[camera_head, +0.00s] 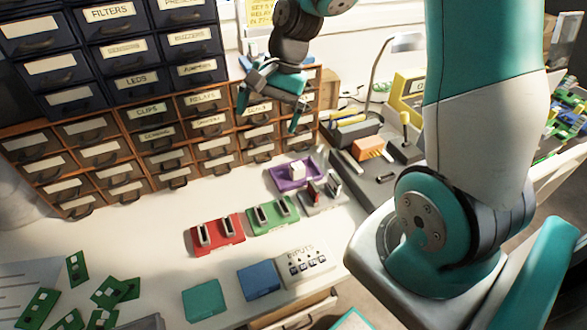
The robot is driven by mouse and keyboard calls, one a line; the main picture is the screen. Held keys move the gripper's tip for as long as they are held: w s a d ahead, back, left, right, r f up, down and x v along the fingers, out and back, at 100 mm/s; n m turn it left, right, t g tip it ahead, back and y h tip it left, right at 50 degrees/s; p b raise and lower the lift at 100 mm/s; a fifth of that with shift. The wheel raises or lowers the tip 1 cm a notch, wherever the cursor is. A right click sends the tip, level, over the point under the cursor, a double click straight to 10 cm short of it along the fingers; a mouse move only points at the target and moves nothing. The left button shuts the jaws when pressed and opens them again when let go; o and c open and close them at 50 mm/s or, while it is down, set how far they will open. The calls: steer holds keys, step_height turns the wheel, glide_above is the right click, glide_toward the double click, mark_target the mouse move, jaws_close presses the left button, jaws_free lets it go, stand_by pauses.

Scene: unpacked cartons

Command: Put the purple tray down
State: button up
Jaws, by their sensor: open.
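The purple tray (284,178) lies on the white worktop, right of the middle of the camera_head view. A small white block (297,169) stands in it. My gripper (269,108) is open, with its fingers spread and nothing visible between them. It is up in front of the drawer cabinets, above and behind the purple tray and clear of it.
Green (273,215), red (218,233) and grey (322,196) trays sit close in front of the purple one. A dark tool station (375,160) is to the right. Drawer cabinets (160,140) wall the back. Bare worktop (150,235) lies left.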

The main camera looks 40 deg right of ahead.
mark_target(293, 166)
steer(key=w+d+f+m+p, duration=0.1)
steer(key=d+f+m, duration=0.4)
steer(key=d, duration=0.2)
steer(key=w+d+f+m, duration=0.1)
steer(key=d+f+m, duration=0.3)
steer(key=d+m, duration=0.25)
steer(key=shift+n+t, duration=0.3)
steer(key=shift+n, duration=0.05)
steer(key=x, duration=0.3)
steer(key=p+x, duration=0.1)
steer(key=x, duration=0.6)
steer(key=shift+w+d+f+p, duration=0.2)
steer(key=shift+f+p, duration=0.15)
steer(key=shift+f, duration=0.15)
steer(key=shift+p+x, duration=0.75)
steer(key=shift+x, duration=2.3)
steer(key=shift+s+d+f, duration=0.1)
steer(key=shift+d, duration=0.05)
steer(key=shift+c, duration=0.5)
steer(key=c, duration=0.6)
step_height(293, 166, up, 28)
steer(key=shift+r+b, duration=0.1)
steer(key=shift+b, duration=0.9)
